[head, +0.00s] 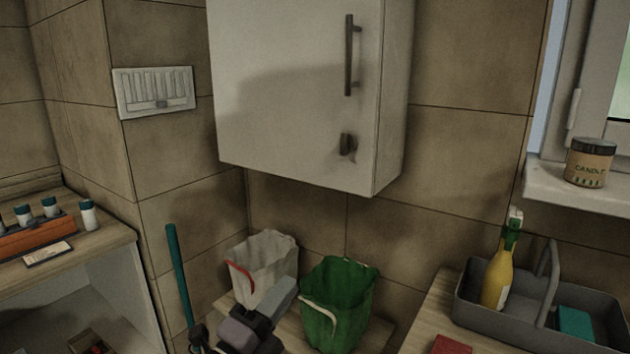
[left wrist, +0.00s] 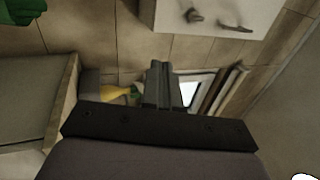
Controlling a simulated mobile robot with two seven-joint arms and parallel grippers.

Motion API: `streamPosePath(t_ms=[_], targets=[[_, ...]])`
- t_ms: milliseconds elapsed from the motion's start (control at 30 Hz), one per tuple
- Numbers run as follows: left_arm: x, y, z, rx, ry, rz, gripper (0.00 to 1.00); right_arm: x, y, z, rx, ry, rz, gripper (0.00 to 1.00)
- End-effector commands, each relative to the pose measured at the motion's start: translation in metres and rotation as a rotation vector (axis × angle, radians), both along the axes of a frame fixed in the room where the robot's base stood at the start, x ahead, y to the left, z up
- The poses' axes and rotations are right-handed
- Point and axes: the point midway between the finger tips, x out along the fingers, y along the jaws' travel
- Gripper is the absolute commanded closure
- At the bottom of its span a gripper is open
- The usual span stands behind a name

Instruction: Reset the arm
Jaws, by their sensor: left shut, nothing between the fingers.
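My left gripper (head: 284,294) is low in the middle of the head view, in front of the white bucket and the green bucket. Its two dark fingers (left wrist: 161,84) are together with nothing between them in the left wrist view. My right gripper is in neither view.
A grey caddy (head: 467,308) with a yellow spray bottle (head: 497,279) is at right. A wooden shelf (head: 105,243) with an orange rack (head: 35,238) is at left.

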Motion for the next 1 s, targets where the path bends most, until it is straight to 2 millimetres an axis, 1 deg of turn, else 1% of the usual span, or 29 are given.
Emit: streamPosePath(t_ms=[33, 167, 200, 267, 300, 367, 400, 467, 500, 533, 600, 700, 767, 867, 1000], targets=[[-0.006, 0.014, -0.023, -0.087, 0.115, 0.016, 1.0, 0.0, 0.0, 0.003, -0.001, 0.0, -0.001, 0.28], [-0.024, 0.048, -0.081, -0.314, 0.385, 0.07, 1.0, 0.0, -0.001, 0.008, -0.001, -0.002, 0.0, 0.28], [-0.032, 0.058, -0.099, -0.384, 0.467, 0.091, 1.0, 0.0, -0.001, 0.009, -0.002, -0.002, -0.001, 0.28], [-0.047, 0.073, -0.127, -0.487, 0.587, 0.126, 1.0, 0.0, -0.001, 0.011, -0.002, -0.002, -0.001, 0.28], [-0.058, 0.082, -0.145, -0.555, 0.666, 0.153, 1.0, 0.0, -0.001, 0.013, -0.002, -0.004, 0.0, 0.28], [-0.077, 0.096, -0.171, -0.659, 0.782, 0.193, 1.0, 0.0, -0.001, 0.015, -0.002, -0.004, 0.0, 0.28], [-0.092, 0.104, -0.189, -0.726, 0.858, 0.225, 1.0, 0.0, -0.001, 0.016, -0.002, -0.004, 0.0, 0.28], [-0.115, 0.116, -0.213, -0.827, 0.965, 0.272, 1.0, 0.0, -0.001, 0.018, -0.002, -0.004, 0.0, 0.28], [-0.131, 0.123, -0.228, -0.889, 1.032, 0.307, 1.0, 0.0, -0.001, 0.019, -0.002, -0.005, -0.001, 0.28], [-0.143, 0.127, -0.238, -0.937, 1.079, 0.33, 1.0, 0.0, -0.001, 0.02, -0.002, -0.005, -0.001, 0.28], [-0.169, 0.137, -0.257, -1.032, 1.174, 0.384, 1.0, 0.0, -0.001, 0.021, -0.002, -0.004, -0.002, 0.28], [-0.2, 0.146, -0.276, -1.138, 1.275, 0.448, 1.0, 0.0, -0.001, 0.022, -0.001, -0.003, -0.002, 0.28], [-0.213, 0.149, -0.283, -1.183, 1.313, 0.474, 1.0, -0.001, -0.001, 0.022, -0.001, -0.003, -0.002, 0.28], [-0.226, 0.152, -0.29, -1.224, 1.35, 0.501, 1.0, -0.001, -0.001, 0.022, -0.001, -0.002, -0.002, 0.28], [-0.229, 0.153, -0.292, -1.239, 1.361, 0.507, 1.0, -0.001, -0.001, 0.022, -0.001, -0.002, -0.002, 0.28]])
